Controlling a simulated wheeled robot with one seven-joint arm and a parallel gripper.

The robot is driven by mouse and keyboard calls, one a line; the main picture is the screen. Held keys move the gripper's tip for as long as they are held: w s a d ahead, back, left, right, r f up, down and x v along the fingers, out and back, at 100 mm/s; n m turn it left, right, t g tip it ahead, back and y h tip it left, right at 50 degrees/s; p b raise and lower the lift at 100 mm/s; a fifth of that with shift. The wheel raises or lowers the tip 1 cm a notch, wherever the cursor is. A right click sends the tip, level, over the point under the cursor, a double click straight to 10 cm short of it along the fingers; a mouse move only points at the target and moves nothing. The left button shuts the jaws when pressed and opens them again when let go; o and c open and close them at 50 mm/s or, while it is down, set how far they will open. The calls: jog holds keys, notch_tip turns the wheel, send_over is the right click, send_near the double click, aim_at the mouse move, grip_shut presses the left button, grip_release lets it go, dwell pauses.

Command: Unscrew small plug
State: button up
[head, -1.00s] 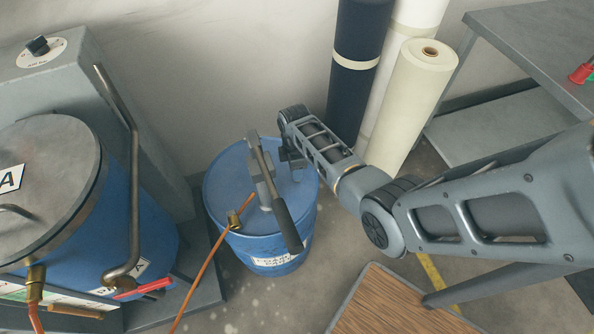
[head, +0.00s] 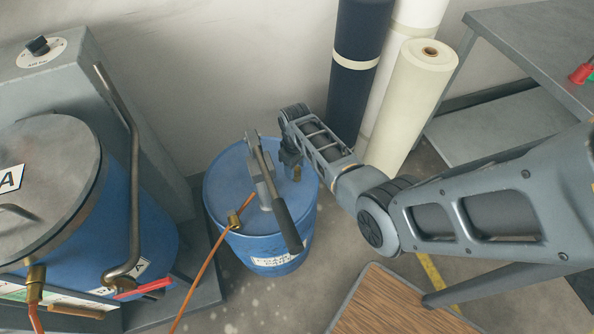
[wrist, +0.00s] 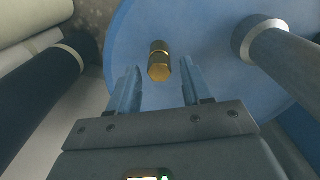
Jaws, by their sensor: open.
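The small plug (wrist: 159,62) is a brass piece standing on the blue drum lid in the wrist view. My gripper (wrist: 158,82) is open there. Its two fingers point toward the plug, one to each side of it, and the plug appears just beyond or between the fingertips; I cannot tell the exact depth. In the head view the brass plug (head: 297,174) shows on the right part of the blue drum (head: 262,240), just below my gripper (head: 291,160). The fingers are too small there to make out.
A grey hand pump with a long dark handle (head: 282,212) stands on the drum beside my gripper. An orange hose (head: 205,270) runs from a brass fitting (head: 234,220). Fabric rolls (head: 408,105) stand behind on the right. A blue tank (head: 150,235) is at left.

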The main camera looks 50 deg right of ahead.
jog(key=m, duration=0.6)
jog(key=shift+d, duration=0.15)
grip_shut()
dwell(0.4)
jog(key=n, duration=0.3)
jog(key=shift+n, duration=0.3)
jog(key=n, duration=1.1)
jog(key=shift+s+a+n, duration=0.1)
jog(key=shift+a+n, duration=0.15)
jog(key=shift+n, duration=0.05)
jog(key=n, duration=0.2)
jog(key=shift+a+r+n, duration=0.1)
jog(key=shift+n, duration=0.3)
